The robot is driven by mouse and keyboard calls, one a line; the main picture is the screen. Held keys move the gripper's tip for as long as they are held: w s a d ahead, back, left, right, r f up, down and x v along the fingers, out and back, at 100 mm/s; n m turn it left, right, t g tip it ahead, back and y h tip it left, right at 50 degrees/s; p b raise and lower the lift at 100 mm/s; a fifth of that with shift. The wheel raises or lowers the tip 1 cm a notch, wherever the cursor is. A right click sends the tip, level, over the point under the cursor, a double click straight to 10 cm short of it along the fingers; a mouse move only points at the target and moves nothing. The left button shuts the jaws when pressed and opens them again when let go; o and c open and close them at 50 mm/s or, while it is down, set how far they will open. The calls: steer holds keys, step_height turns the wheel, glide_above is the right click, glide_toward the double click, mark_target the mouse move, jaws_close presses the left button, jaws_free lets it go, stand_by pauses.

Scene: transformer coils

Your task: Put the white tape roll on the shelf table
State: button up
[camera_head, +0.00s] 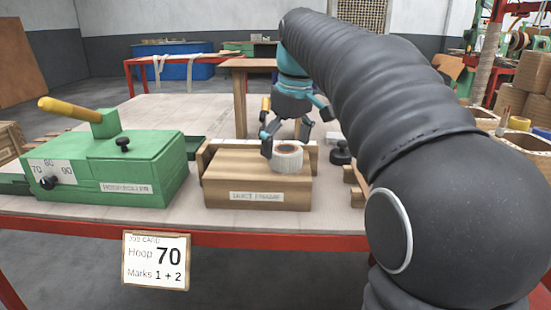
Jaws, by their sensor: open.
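The white tape roll (288,157) stands upright at the right end of a wooden block (228,178) on the front workbench, its hollow top facing up. Whether it rests fully on the block is unclear. My gripper (286,141) is directly above and around the roll's top, fingers pointing down and spread. The left finger comes down beside the roll's left rim; contact cannot be told. A brown wooden table (240,98) stands behind, partly hidden by my gripper and arm; it may be the shelf table.
A green hoop roller (140,165) with a yellow handle is at the left of the bench (90,214). A black knob (340,152) is right of the roll. My arm covers the right side. A red-framed table (140,62) with a blue bin stands at the back.

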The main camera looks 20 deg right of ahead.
mark_target(283, 147)
steer(key=shift+w+f, duration=0.1)
steer(key=shift+f, duration=0.55)
steer(key=c, duration=1.4)
steer(key=shift+o, duration=0.2)
steer(key=shift+r, duration=2.2)
steer(key=s+d+r, duration=0.6)
steer(key=d, duration=0.3)
steer(key=shift+s+d+r, duration=0.2)
steer(key=shift+d+r, duration=0.15)
